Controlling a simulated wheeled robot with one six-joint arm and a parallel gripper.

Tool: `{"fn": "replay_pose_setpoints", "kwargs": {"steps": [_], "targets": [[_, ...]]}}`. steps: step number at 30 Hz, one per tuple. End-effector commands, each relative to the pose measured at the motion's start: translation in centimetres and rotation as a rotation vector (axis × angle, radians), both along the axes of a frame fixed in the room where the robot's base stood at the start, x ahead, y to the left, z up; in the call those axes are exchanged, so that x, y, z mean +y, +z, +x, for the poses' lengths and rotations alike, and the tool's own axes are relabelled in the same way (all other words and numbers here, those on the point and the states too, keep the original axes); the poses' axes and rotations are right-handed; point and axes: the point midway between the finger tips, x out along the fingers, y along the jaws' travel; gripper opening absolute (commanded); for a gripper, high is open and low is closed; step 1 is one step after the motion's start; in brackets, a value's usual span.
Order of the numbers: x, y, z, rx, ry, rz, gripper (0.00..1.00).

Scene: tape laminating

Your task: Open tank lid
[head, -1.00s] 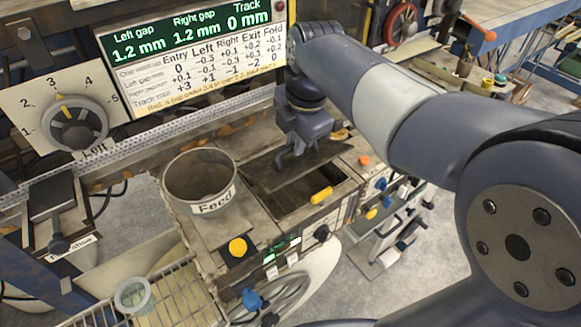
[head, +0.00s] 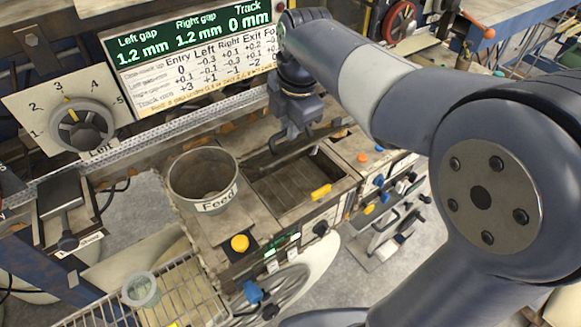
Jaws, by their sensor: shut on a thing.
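The tank (head: 300,185) is the rectangular opening in the dark, worn machine bench. Slats or a grid show inside it, and a yellow piece (head: 321,191) sits at its front rim. The tank lid (head: 322,134) is a dark plate raised steeply along the back edge, seen nearly edge-on. My gripper (head: 293,146) reaches down at the back of the tank and is shut on the lid. The fingers are dark against the lid, so the exact contact is hard to see.
A round pot labelled Feed (head: 203,178) stands left of the tank. A display panel (head: 190,50) and a dial (head: 82,128) are behind. A yellow button (head: 240,243) and blue knobs are at the front. A wire basket (head: 165,300) is at the lower left.

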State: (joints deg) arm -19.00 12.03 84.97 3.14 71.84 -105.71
Motion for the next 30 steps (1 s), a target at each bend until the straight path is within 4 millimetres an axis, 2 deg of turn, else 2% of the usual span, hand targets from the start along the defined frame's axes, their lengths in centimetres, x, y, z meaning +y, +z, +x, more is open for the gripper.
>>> {"fn": "replay_pose_setpoints", "kwargs": {"steps": [7, 18, 26, 27, 30], "targets": [[0.2, 0.3, 0.3, 0.001, 0.002, -0.001, 0.0], [1.4, 1.4, 2.0, 0.002, 0.002, -0.001, 0.0], [1.5, 1.3, 2.2, 0.001, 0.002, -0.001, 0.0], [1.5, 1.3, 2.2, 0.001, 0.002, -0.001, 0.16], [1.5, 1.3, 2.2, 0.001, 0.002, -0.001, 0.24]]}}
